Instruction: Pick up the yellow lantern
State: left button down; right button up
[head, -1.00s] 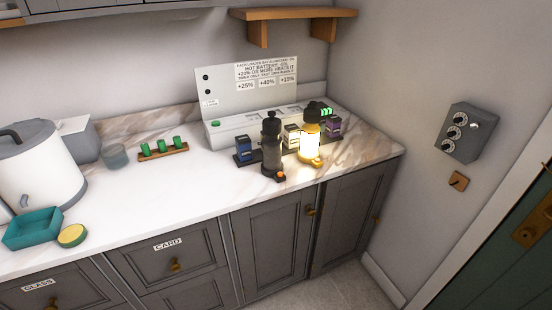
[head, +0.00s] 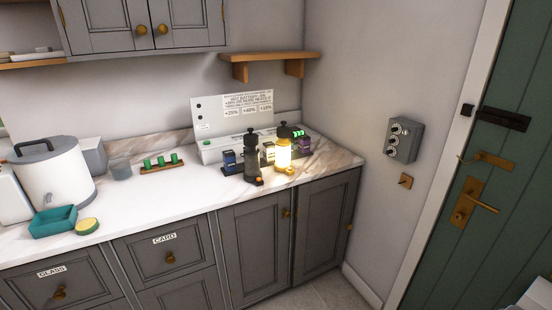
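The yellow lantern (head: 283,152) stands upright on the countertop near its right end. It is lit and has a dark top. A dark grey lantern (head: 251,160) with an orange spot at its base stands just left of it. Both stand in front of a white charging unit (head: 222,148) with an upright printed panel (head: 215,115). Neither of my grippers is in view.
Blue (head: 229,160) and purple (head: 304,145) blocks flank the lanterns. A wooden rack (head: 162,168) with green cells, a teal tray (head: 53,222) and a white kettle (head: 55,175) stand further left. A shelf (head: 268,58) hangs above. A green door (head: 480,180) is at right.

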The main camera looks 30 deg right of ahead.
aim_at(283, 147)
jog(key=u, duration=0.5)
jog(key=i, duration=1.35)
jog(key=z, duration=0.7)
